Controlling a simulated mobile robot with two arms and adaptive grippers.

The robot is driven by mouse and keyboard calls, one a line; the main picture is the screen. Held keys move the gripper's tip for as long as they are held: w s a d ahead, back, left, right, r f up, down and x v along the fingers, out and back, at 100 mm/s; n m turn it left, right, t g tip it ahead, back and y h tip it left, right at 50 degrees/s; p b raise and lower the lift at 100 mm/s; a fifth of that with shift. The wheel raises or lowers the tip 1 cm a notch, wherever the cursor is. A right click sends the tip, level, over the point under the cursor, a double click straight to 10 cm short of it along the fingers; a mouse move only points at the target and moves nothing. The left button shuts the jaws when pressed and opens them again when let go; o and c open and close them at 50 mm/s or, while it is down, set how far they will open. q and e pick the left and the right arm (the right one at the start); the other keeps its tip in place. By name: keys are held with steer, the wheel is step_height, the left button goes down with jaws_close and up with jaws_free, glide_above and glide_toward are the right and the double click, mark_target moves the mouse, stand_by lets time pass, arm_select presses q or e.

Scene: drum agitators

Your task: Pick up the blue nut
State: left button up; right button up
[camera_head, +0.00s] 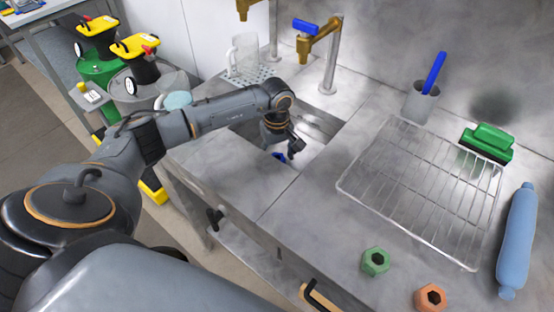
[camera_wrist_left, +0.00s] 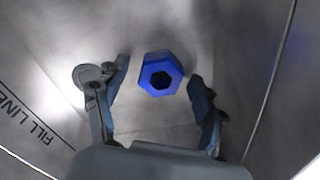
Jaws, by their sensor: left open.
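The blue nut (camera_wrist_left: 160,73) lies on the bottom of a metal basin. In the left wrist view it sits just beyond and between the fingertips of my left gripper (camera_wrist_left: 158,88), with a gap on both sides. In the head view only a small part of the blue nut (camera_head: 280,157) shows, below my left gripper (camera_head: 287,147). My left gripper is open and empty, pointing down into the sink (camera_head: 318,123). My right gripper is not in view.
A green nut (camera_head: 376,261) and an orange nut (camera_head: 431,297) lie on the counter. A brass tap (camera_head: 322,40) rises behind the sink.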

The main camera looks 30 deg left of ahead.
arm_select(q)
steer(key=shift+r, duration=0.1)
jaws_close()
